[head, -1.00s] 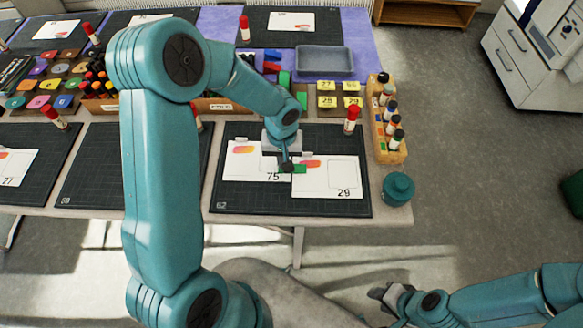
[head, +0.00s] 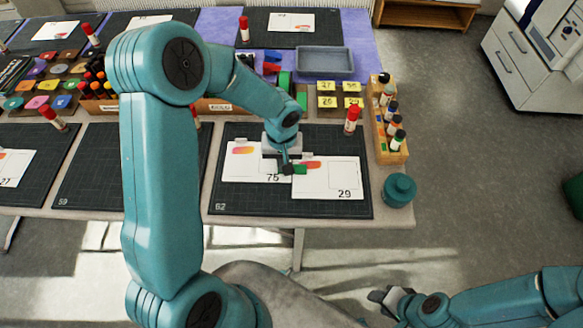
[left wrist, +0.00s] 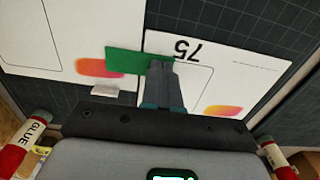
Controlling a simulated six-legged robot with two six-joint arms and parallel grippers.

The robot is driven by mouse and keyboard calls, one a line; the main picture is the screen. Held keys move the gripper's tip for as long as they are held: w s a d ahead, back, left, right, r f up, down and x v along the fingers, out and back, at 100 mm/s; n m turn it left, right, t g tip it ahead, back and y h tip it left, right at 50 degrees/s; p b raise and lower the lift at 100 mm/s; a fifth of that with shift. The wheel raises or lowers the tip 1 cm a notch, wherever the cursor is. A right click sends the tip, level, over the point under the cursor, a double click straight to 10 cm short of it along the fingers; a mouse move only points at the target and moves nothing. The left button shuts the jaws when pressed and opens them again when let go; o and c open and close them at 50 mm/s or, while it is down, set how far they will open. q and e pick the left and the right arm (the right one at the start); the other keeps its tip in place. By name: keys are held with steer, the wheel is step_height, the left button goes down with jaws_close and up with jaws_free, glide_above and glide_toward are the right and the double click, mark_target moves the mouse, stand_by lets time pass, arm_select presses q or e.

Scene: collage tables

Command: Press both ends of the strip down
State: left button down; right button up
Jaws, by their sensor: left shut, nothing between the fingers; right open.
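The green strip (left wrist: 135,60) lies across the seam between two white cards. One card is marked 75 (head: 240,165) and the other 29 (head: 325,185). Both lie on a dark cutting mat (head: 275,202). In the head view the strip (head: 299,169) shows only in part, to the right of my left fingertips. My left gripper (left wrist: 163,68) is shut and empty, its tips at the strip's end on the 75 card. Whether the tips press on it I cannot tell. My right gripper (head: 385,297) is open and empty, low at the front, away from the table.
A red-capped glue stick (head: 352,120) stands at the mat's back right. A wooden rack of bottles (head: 388,145) and a teal round pot (head: 399,190) stand to the right. A grey tray (head: 324,62) lies behind. The mat at left (head: 90,180) is empty.

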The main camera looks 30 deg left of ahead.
arm_select(q)
step_height(320, 180, up, 7)
steer(key=p, duration=0.4)
stand_by(0.4)
steer(key=shift+w+d, duration=0.15)
steer(key=d+f+b, duration=0.1)
steer(key=w+d+f+b, duration=0.1)
steer(key=f+b, duration=0.1)
steer(key=w+d+f+b, duration=0.1)
steer(key=d+f+b, duration=0.1)
steer(key=shift+w, duration=0.15)
steer(key=shift+a+f, duration=0.1)
steer(key=shift+f, duration=0.1)
